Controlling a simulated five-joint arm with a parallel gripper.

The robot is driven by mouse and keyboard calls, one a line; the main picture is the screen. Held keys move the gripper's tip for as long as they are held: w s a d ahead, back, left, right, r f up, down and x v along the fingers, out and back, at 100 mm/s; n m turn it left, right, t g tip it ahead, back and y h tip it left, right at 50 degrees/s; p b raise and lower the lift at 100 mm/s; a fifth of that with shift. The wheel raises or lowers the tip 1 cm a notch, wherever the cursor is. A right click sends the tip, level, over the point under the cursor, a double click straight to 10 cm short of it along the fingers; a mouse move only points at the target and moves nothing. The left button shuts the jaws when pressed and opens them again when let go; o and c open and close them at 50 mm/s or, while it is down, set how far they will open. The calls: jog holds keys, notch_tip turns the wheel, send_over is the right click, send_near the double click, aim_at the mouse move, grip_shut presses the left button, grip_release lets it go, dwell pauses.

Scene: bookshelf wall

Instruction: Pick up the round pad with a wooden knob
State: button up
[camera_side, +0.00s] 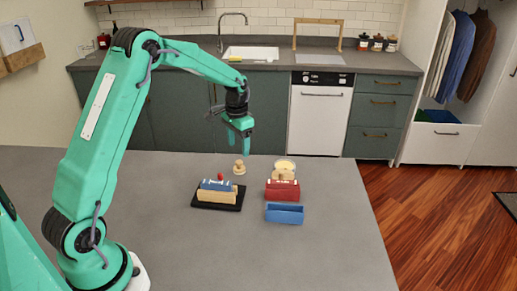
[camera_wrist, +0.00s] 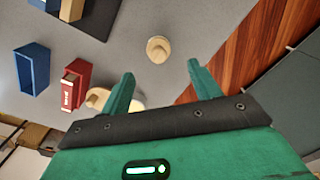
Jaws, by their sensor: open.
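The round pad with a wooden knob (camera_side: 239,168) is small and tan and sits on the grey table, behind the black tray. In the wrist view the pad (camera_wrist: 159,49) lies beyond the fingertips, roughly centred between them, with clear table around it. My gripper (camera_side: 242,147) is above the pad, pointing down, apart from it. In the wrist view my gripper (camera_wrist: 160,74) has its two green fingers spread, with nothing between them.
A black tray (camera_side: 218,207) holds a tan block and a blue block (camera_side: 216,184). To the right stand a red box (camera_side: 282,190), a blue box (camera_side: 285,214) and a pale round item (camera_side: 285,163). The table's right side is clear.

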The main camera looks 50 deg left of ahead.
aim_at(239, 161)
jog(key=shift+f, duration=1.05)
jog(key=shift+f, duration=0.1)
jog(key=shift+d+f, duration=0.1)
jog(key=shift+f, duration=2.4)
jog(key=shift+c, duration=0.2)
jog(key=c, duration=1)
